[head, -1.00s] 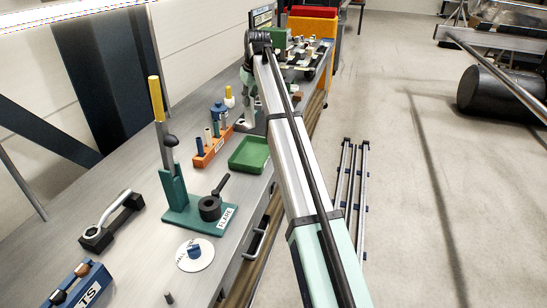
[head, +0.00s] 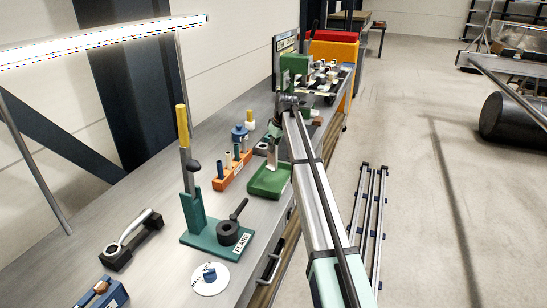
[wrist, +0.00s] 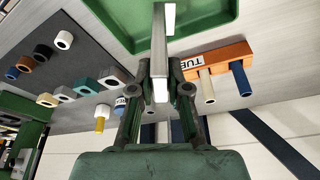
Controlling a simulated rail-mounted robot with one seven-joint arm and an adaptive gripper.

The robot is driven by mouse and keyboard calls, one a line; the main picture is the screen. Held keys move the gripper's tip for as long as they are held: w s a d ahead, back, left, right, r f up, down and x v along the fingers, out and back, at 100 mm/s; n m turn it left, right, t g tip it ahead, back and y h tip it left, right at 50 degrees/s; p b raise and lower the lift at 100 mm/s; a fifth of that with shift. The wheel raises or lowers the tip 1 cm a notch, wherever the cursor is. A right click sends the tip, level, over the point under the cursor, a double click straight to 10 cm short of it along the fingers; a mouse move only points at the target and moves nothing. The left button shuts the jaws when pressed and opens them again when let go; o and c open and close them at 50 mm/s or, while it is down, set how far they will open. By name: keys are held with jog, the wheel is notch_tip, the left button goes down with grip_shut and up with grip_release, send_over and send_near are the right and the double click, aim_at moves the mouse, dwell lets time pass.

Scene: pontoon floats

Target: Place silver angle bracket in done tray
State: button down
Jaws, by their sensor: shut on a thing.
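In the wrist view, my gripper (wrist: 160,82) is shut on the silver angle bracket (wrist: 158,42). The bracket is a narrow grey piece with a bright white face, and it stretches from between the fingers towards the green tray (wrist: 105,17). Its far end overlaps the tray in this view; whether it touches cannot be told. In the head view, the shallow green tray (head: 265,187) lies on the bench near its front edge. My gripper (head: 272,150) hangs at the tray's far side, and the bracket is too small to make out clearly there. No label shows on the tray.
An orange tube rack (head: 233,172) stands just left of the tray. A teal flaring tool (head: 208,232) with a tall yellow-tipped lever stands nearer. A dark panel with several tube pieces (wrist: 63,40) shows in the wrist view. A green machine (head: 294,68) stands farther back.

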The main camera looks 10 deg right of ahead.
aim_at(271, 167)
jog(key=shift+f+p, duration=0.75)
jog(key=shift+f, duration=2.4)
jog(key=shift+f, duration=0.2)
jog(key=c, duration=1.1)
grip_release()
jog(key=shift+c, duration=0.2)
jog(key=b+v, duration=0.3)
jog(key=v, duration=0.9)
jog(key=shift+r, duration=0.15)
